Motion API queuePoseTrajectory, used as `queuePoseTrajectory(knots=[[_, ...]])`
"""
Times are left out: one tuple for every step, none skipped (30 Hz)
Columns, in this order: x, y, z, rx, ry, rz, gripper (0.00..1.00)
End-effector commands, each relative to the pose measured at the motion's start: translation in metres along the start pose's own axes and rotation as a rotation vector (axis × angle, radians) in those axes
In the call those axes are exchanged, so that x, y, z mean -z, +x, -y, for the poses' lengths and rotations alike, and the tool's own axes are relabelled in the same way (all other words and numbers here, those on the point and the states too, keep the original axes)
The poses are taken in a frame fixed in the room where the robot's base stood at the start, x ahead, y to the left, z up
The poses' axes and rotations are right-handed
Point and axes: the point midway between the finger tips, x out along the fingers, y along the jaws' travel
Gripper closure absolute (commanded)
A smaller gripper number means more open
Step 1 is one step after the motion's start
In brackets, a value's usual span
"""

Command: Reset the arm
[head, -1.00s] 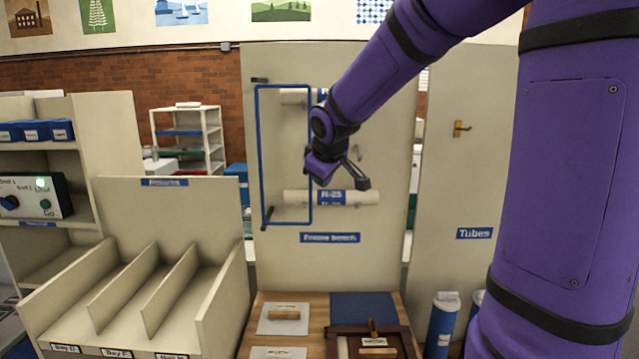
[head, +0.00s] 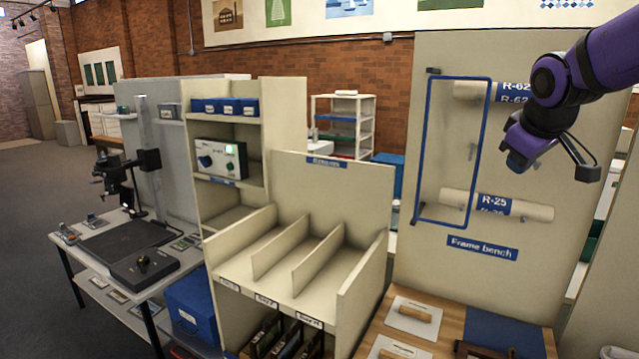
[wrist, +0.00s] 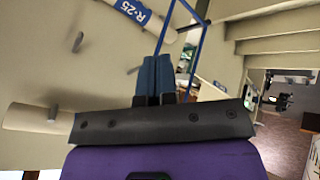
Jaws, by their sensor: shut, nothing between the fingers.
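My purple arm comes in from the upper right in the head view, and my gripper (head: 552,160) hangs in the air in front of the pale frame bench panel. The gripper is shut and holds nothing. In the wrist view the dark gripper body (wrist: 160,122) spans the lower middle, with the closed fingers (wrist: 157,78) pointing up the picture. A blue rectangular frame (head: 452,150) is on the panel, just left of my gripper. A roll labelled R-25 (head: 497,203) is on pegs below it.
The sloped bay rack (head: 330,215) stands left of the panel. A shelf with blue boxes (head: 224,106) and a control box (head: 215,160) is further left. A copy stand table (head: 130,255) is at far left, with open floor beyond. The wooden bench (head: 450,318) lies below.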

Motion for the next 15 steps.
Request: queuePoseTrajectory(knots=[[-0.009,-0.011,0.01,0.016,0.028,-0.004,1.0],[-0.014,-0.018,0.017,0.028,0.049,-0.004,1.0],[-0.023,-0.026,0.027,0.045,0.079,-0.002,1.0],[-0.029,-0.033,0.035,0.058,0.101,-0.001,1.0],[-0.036,-0.04,0.043,0.072,0.125,0.002,1.0],[-0.046,-0.049,0.054,0.089,0.154,0.006,1.0],[-0.053,-0.055,0.063,0.102,0.177,0.008,1.0],[-0.06,-0.061,0.071,0.114,0.198,0.012,1.0],[-0.07,-0.068,0.083,0.129,0.225,0.018,1.0],[-0.078,-0.073,0.09,0.14,0.246,0.023,1.0],[-0.086,-0.078,0.099,0.151,0.265,0.028,1.0],[-0.096,-0.084,0.109,0.164,0.291,0.036,1.0],[-0.102,-0.088,0.117,0.172,0.309,0.041,1.0],[-0.109,-0.091,0.124,0.181,0.325,0.047,1.0],[-0.118,-0.095,0.133,0.189,0.346,0.054,1.0]])
